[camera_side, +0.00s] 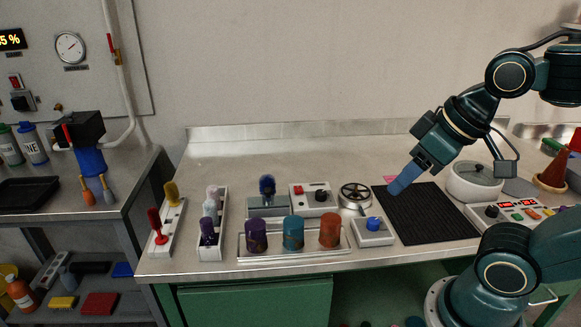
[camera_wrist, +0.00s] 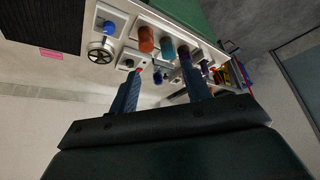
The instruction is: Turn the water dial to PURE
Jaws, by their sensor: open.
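A white box with a round blue dial (camera_side: 373,224) stands near the front edge of the bench, left of the black ribbed mat. The blue dial also shows in the wrist view (camera_wrist: 109,27), at the upper left. Its markings are too small to read, so I cannot tell its setting or confirm it as the water dial. My gripper (camera_side: 399,189) is above the mat's back left part, up and right of the dial in the side view, and apart from it. In the wrist view its two blue fingers (camera_wrist: 159,72) are spread with nothing held between them.
A metal handwheel (camera_side: 355,194) and a white box with a black knob (camera_side: 320,196) stand behind the dial. Purple, teal and orange cups (camera_side: 330,230) sit in a tray to its left. A lidded white pot (camera_side: 474,184) is right of the mat (camera_side: 425,212), which is clear.

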